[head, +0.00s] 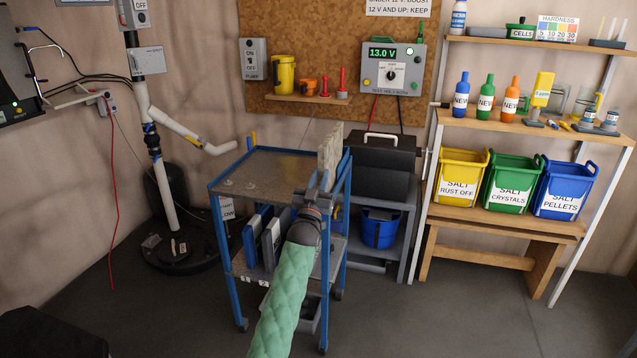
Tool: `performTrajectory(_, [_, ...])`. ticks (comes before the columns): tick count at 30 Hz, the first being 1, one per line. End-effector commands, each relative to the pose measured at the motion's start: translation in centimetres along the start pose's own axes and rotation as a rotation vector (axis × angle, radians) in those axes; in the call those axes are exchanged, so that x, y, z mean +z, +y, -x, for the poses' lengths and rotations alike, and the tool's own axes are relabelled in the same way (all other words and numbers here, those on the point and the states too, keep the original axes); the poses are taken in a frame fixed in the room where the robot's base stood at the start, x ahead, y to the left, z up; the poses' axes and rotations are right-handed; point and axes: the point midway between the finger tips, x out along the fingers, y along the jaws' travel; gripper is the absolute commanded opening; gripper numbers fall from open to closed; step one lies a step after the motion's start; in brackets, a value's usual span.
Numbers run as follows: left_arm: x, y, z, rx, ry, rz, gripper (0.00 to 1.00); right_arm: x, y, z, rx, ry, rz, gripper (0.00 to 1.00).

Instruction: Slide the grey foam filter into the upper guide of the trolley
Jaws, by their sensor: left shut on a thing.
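The trolley (255,168) has blue posts and a grey top, and stands left of the middle. A pale grey-beige panel, which looks like the grey foam filter (331,150), stands upright at the trolley's right side, seen nearly edge-on. My left gripper (320,190), at the end of the green-sleeved arm, is shut on the panel's near lower part. The gripper hides the panel's lower edge, so I cannot tell whether it touches the trolley. The upper guide is not clearly visible. My right gripper is not in view.
Blue-and-white framed panels (272,238) stand on the trolley's lower shelf. A dark box with a handle (382,160) is close behind the trolley's right side, above a blue bucket (380,228). A pipe stand (165,190) is to the left. Shelves (520,210) stand right.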

Motion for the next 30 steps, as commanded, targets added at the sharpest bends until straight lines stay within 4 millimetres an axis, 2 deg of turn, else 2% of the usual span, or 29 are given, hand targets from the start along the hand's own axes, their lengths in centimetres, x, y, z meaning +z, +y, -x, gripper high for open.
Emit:
performTrajectory(10, [0.9,0.0,-1.6,0.0,0.002,0.001,0.0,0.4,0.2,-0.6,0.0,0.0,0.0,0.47])
performTrajectory(24, [1.1,0.0,-1.9,0.0,0.001,0.0,0.0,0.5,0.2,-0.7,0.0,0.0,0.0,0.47])
performTrajectory(30, [1.7,0.1,-2.7,0.0,0.004,0.001,0.0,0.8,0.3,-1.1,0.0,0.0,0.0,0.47])
